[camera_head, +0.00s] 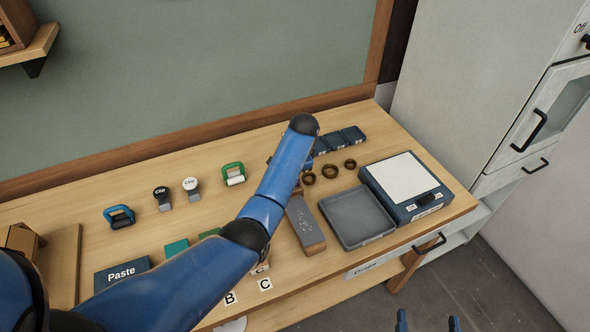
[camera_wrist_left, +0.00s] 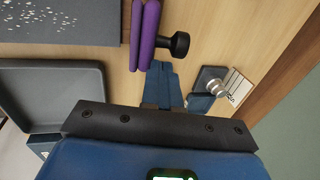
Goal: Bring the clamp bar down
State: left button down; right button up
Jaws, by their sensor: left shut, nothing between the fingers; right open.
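Two parallel purple bars (camera_wrist_left: 146,35) with a black knob (camera_wrist_left: 180,43) at their side show at the top of the left wrist view; they may be the clamp bar, but I cannot tell for sure. My left gripper (camera_wrist_left: 160,68) is shut and empty, its blue fingertips close to the lower end of the bars. I cannot tell whether they touch. In the head view my left arm covers this spot and hides the bars and that gripper. My right gripper (camera_head: 428,322) is open and empty at the bottom edge of the head view, away from the table.
A grey tray (camera_head: 358,243) and a blue box with a white top (camera_head: 434,204) are at the right. A speckled grey block (camera_head: 303,222) lies beside the tray. Several brown rings (camera_head: 330,171) are behind it. A silver-knobbed blue piece (camera_wrist_left: 208,76) is near my left fingers.

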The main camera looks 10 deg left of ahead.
aim_at(299, 180)
pick_arm(q)
jog(key=shift+s+d, duration=0.1)
jog(key=shift+s+d+p, duration=0.2)
jog(key=shift+s+p, duration=0.1)
jog(key=shift+p, duration=0.1)
jog(key=shift+s+d+t+y+p, duration=0.3)
jog(key=shift+s+t+y+p, duration=0.1)
jog(key=shift+s+t+p, duration=0.1)
jog(key=shift+s+d+f+t+y, duration=0.1)
jog(key=shift+s+d+t+y, duration=0.15)
jog(key=shift+t, duration=0.25)
jog(key=shift+s+d+f+t+y, duration=0.2)
jog(key=shift+s+f+t+y, duration=0.15)
jog(key=shift+t+y, duration=0.3)
jog(key=shift+s+d+f+t+y+b, duration=0.25)
jog(key=shift+s+f+t+y+b, duration=0.15)
jog(key=shift+t+b, duration=0.35)
jog(key=t+y+b, duration=0.1)
jog(key=s+d+f+t+b, duration=0.1)
jog(key=t+b, duration=0.1)
jog(key=shift+s+f+y, duration=0.1)
jog(key=shift+f+y, duration=0.1)
jog(key=shift+y, duration=0.2)
jog(key=shift+s+d+f+b, duration=0.1)
jog(key=shift+s+f+b, duration=0.2)
jog(key=shift+f+b, duration=0.15)
